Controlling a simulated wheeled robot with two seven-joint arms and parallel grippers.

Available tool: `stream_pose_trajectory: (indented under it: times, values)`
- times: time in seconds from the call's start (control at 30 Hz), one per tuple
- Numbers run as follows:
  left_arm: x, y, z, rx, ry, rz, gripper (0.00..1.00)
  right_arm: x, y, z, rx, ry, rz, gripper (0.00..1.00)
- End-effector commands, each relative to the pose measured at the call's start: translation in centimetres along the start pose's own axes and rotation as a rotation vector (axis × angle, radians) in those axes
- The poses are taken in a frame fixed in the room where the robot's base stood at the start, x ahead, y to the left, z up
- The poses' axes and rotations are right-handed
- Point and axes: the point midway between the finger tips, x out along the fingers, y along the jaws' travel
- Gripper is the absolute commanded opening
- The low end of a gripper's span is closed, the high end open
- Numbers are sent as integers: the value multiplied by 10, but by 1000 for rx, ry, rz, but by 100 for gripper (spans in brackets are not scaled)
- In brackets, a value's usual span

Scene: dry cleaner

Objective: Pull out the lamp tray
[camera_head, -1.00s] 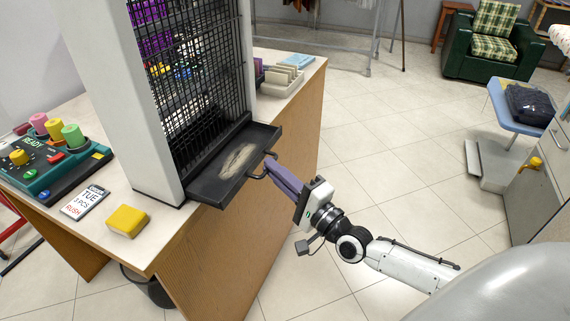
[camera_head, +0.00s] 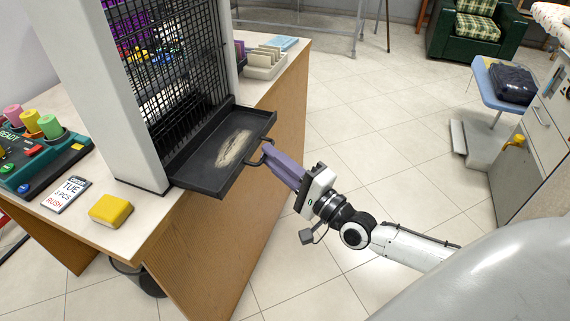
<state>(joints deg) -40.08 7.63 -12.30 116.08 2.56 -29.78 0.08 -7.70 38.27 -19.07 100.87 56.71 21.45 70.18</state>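The lamp tray (camera_head: 205,166) is a shallow black tray at the foot of the white-framed lamp housing (camera_head: 95,85) with its black wire grille (camera_head: 183,75). It sticks out past the counter's edge and has a pale dusty patch inside. A small black handle (camera_head: 255,160) is on its front. My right gripper (camera_head: 270,160) has its purple fingers at this handle, and they look closed together on it. Its fingertips partly cover the handle. My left gripper is not in view.
The counter (camera_head: 130,225) holds a yellow sponge (camera_head: 110,210), a "TUE RUSH" card (camera_head: 66,194) and a green button console (camera_head: 35,150). A cream rack (camera_head: 264,63) stands behind the housing. A blue-topped stand (camera_head: 490,85) and grey cabinet (camera_head: 535,140) are at right. Open tiled floor lies between.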

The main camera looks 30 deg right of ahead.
Motion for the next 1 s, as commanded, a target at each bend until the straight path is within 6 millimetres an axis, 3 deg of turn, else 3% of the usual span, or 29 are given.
stream_pose_trajectory:
  times: [0.3, 0.5, 1.0]
  values:
    - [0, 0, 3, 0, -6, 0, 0, -59, 1, 0, -2, -2, 5, 15]
    - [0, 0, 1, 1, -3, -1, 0, -87, 1, 0, -1, -1, 4, 15]
    - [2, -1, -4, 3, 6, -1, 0, -96, 0, 0, -1, -1, 0, 15]
